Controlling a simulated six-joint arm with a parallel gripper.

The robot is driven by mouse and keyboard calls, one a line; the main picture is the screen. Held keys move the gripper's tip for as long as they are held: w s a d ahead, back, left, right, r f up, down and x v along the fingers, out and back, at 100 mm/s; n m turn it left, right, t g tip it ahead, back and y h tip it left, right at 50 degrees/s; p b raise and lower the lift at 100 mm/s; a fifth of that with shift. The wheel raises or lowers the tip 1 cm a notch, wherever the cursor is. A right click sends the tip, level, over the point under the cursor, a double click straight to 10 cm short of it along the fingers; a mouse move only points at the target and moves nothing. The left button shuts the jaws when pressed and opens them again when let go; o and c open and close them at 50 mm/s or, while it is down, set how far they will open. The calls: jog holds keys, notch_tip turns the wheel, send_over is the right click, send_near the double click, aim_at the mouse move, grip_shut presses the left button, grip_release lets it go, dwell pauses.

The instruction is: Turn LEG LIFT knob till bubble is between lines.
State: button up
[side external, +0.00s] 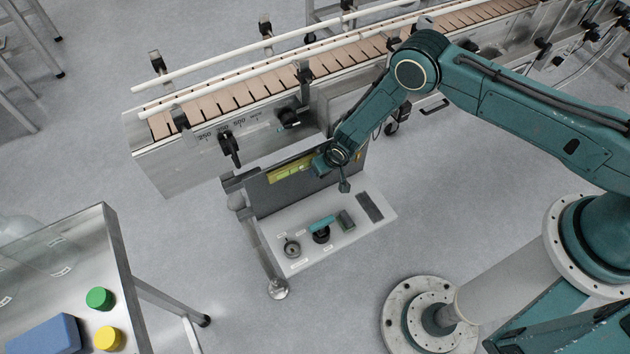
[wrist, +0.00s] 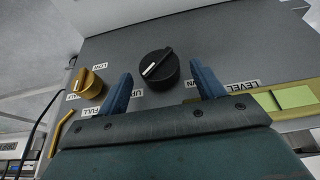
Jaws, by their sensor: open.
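In the wrist view, a round black knob (wrist: 158,70) with a white pointer line sits on a grey panel, with UP and DOWN labels beside it. I cannot read a LEG LIFT label. My gripper (wrist: 161,75) is open, its blue fingers on either side of the knob in the picture; I cannot tell whether they touch it. The yellow-green level vial (wrist: 295,97), by the LEVEL label, is partly cut off at the right, and I cannot make out its bubble there. The vial (side external: 290,168) also shows in the side view, too small to place the bubble.
A gold knob (wrist: 90,84) sits left of the black one, by LOW and FULL labels. In the side view, a conveyor (side external: 250,88) runs behind the panel. A lower white plate (side external: 355,242) carries several small parts. A metal table (side external: 85,240) stands at the left.

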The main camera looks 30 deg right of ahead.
jog(key=v, duration=1.2)
jog(key=shift+r, duration=0.25)
jog(key=shift+s+f, duration=0.1)
jog(key=shift+s, duration=0.05)
jog(key=s+d+f+m+t+h, duration=0.2)
jog(key=s+d+f+t+h, duration=0.15)
jog(key=f, duration=0.35)
jog(key=s+a+n+t+y, duration=0.2)
jog(key=s+a+t+y, duration=0.1)
jog(key=s+t, duration=0.2)
jog(key=shift+s+a+f+t, duration=0.25)
jog(key=shift+f+t, duration=0.1)
jog(key=shift+f, duration=0.1)
jog(key=shift+w+y, duration=0.2)
jog(key=shift+y, duration=0.05)
jog(key=x, duration=1.3)
jog(key=shift+w+f, duration=0.2)
jog(key=shift+f, duration=0.05)
jog(key=c, duration=1)
